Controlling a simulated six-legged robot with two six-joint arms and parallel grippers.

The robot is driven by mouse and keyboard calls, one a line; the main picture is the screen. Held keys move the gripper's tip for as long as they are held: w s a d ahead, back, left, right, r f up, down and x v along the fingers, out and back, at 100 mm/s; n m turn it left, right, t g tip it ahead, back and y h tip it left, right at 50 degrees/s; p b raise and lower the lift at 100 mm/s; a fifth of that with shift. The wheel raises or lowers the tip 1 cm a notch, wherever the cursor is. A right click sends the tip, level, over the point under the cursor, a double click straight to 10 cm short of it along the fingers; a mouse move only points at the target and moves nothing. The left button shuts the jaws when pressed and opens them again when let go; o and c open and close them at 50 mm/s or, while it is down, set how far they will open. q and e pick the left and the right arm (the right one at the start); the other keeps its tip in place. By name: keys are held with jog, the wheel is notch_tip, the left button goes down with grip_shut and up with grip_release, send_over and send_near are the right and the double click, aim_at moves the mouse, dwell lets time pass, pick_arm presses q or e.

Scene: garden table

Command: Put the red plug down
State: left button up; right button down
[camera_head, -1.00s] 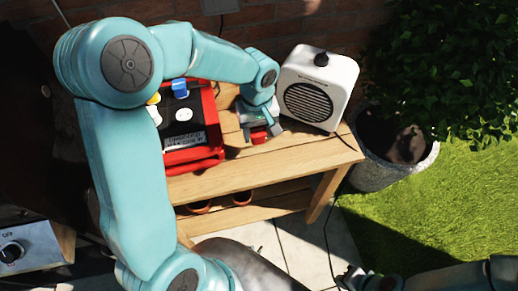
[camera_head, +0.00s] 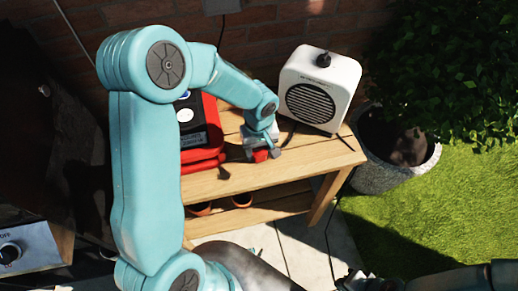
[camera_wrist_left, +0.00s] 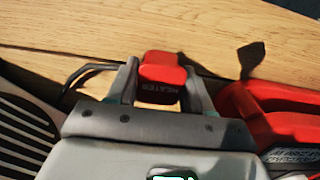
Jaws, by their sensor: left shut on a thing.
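The red plug (camera_head: 260,155) is between the fingers of my left gripper (camera_wrist_left: 163,82), which is shut on it. In the left wrist view the plug (camera_wrist_left: 162,67) shows its red top and a dark face lettered HEATER. My left gripper is low over the wooden table (camera_head: 232,178), near its front edge, between the red case and the white heater. Whether the plug touches the wood I cannot tell. My right gripper (camera_head: 356,281) is at the bottom of the head view, dark and small, and its jaws are unclear.
The white heater (camera_head: 320,88) stands right of my left gripper, with a black plug on top. The red case (camera_head: 204,157) is close on the left. A dark cable (camera_wrist_left: 85,72) lies beside the gripper. A planter (camera_head: 398,172) stands past the table's right end.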

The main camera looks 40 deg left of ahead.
aim_at(259, 150)
pick_arm(q)
jog(key=shift+f+b, duration=0.45)
jog(key=shift+b, duration=0.05)
jog(key=o, duration=1.4)
jog(key=shift+r, duration=0.15)
jog(key=shift+r+p, duration=0.35)
jog(key=shift+p, duration=0.2)
jog(key=shift+r+p, duration=0.6)
jog(key=shift+p, duration=0.2)
notch_tip(259, 150, up, 11)
jog(key=shift+r, duration=0.1)
jog(key=shift+s, duration=0.1)
